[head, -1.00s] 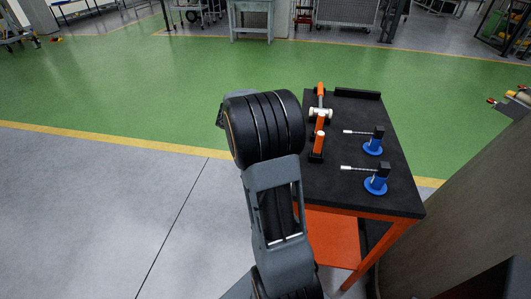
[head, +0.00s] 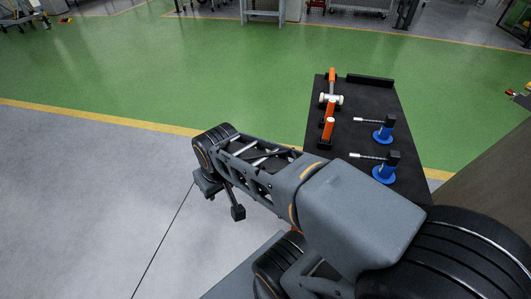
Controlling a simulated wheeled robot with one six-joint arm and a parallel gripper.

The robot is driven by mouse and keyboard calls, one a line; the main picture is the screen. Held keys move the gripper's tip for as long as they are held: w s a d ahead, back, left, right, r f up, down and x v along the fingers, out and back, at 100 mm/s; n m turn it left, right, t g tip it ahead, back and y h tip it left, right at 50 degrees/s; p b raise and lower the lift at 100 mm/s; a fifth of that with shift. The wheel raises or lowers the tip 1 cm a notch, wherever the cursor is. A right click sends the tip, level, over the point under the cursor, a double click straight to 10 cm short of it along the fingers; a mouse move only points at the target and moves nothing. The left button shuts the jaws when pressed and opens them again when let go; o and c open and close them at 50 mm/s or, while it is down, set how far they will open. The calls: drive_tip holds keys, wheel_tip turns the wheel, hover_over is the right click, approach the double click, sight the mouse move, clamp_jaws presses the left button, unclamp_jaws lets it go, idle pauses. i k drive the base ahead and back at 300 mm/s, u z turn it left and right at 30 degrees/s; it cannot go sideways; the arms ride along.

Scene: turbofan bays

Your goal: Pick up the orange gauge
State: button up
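On the black top of an orange-framed cart (head: 357,110), an orange piece (head: 328,130) sits in or against a black block near the left edge. It looks like the orange gauge, but it is small and its dial side cannot be made out. Just behind it, in line, lies an orange-handled tool with a white crosspiece (head: 331,100). My gripper (head: 222,203) hangs at the far end of my arm, left of the cart and over the grey floor, well apart from the orange piece. Its fingers show only as small dark parts, and nothing held shows.
Two blue-based stands with black heads and pale rods (head: 383,130) (head: 384,172) stand on the cart's right side. A black raised bar (head: 370,80) lies at the cart's far edge. A large brown-grey curved surface (head: 485,155) rises at the right. Green floor beyond is open.

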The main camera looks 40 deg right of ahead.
sight(330, 122)
drive_tip(key=z, duration=1.75)
drive_tip(key=k, duration=0.6)
drive_tip(key=u, duration=1.45)
drive_tip(key=i, duration=1.3)
drive_tip(key=z, duration=2.35)
